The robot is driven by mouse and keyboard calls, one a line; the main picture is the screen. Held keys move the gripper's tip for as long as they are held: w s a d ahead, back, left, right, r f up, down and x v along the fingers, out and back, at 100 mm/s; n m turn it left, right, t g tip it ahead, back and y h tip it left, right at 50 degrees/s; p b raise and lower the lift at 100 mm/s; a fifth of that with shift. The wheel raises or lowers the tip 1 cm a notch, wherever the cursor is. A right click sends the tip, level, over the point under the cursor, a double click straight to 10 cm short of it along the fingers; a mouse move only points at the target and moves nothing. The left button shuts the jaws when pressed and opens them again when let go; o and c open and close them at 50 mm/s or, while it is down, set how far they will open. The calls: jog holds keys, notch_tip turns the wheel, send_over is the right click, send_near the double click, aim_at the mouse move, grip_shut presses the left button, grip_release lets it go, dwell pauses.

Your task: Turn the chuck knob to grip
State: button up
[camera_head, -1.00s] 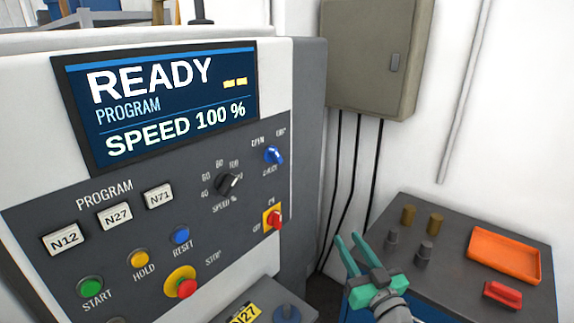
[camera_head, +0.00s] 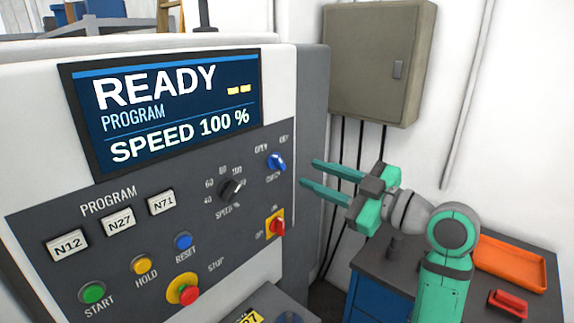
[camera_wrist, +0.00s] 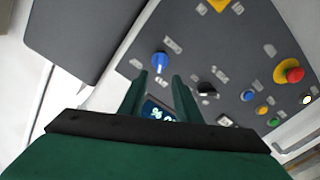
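The chuck knob (camera_head: 276,162) is a blue rotary knob at the upper right of the machine's dark control panel. It has OPEN printed at its upper left and another label at its upper right. My gripper (camera_head: 311,174) is to the right of the knob in the head view, its two green fingers apart and pointing left towards the panel. It is empty and a gap separates it from the knob. In the wrist view the blue knob (camera_wrist: 160,62) shows just beyond and between the fingertips (camera_wrist: 159,78), untouched. The knob's exact pointer direction is hard to tell.
Near the knob are the black speed knob (camera_head: 231,190) and the red-and-yellow switch (camera_head: 277,226). Lower left are a red stop button (camera_head: 188,295) and several coloured buttons. A bench with an orange tray (camera_head: 510,262) stands right. A grey cabinet (camera_head: 370,60) hangs behind.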

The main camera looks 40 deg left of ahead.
aim_at(281, 163)
jog(key=a, duration=0.7)
jog(key=shift+w+a, duration=0.35)
jog(key=shift+w, duration=0.05)
jog(key=shift+s+a, duration=0.15)
jog(key=shift+a, duration=0.5)
jog(key=shift+d, duration=0.1)
grip_shut()
